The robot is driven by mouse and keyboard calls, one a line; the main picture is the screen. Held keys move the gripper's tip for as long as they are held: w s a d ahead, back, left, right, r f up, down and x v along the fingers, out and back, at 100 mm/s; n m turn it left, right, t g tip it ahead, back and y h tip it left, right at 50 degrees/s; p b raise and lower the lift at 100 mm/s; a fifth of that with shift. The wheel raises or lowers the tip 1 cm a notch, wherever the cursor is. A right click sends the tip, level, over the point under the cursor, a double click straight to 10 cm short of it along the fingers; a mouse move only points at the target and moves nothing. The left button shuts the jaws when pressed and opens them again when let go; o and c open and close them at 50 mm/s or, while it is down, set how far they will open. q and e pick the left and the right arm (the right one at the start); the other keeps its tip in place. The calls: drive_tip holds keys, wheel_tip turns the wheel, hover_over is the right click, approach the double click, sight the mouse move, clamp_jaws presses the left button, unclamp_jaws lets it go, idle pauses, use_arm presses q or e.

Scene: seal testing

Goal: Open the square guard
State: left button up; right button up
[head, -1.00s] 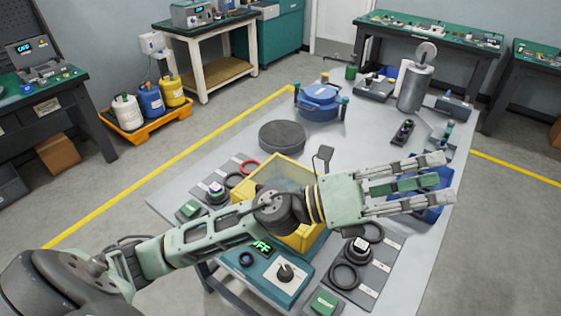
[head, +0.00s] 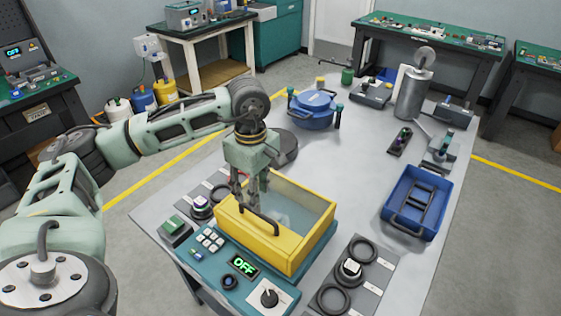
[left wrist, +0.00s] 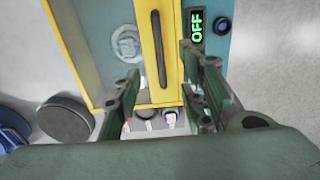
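The square guard (head: 285,252) is a yellow-framed box with a clear top, standing on the table behind a teal control panel. It looks closed. A black bar handle (head: 259,217) runs along its front left part; in the left wrist view the handle (left wrist: 159,50) lies along the yellow edge. My left gripper (head: 250,198) points down over the guard's left end, near the handle. My right gripper is not in view.
The teal panel (head: 215,262) in front shows a green OFF display (head: 244,266) and a black knob (head: 269,297). A blue tray (head: 391,213) stands to the right, black rings (head: 333,299) front right, a blue round vessel (head: 313,110) behind. The table's centre right is clear.

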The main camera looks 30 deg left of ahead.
use_arm(q)
drive_tip(key=shift+d+f+b, duration=0.1)
drive_tip(key=shift+f+b, duration=1.65)
drive_tip(key=shift+f, duration=1.7)
drive_tip(key=shift+r, duration=0.15)
drive_tip(key=shift+c, duration=0.9)
clamp_jaws()
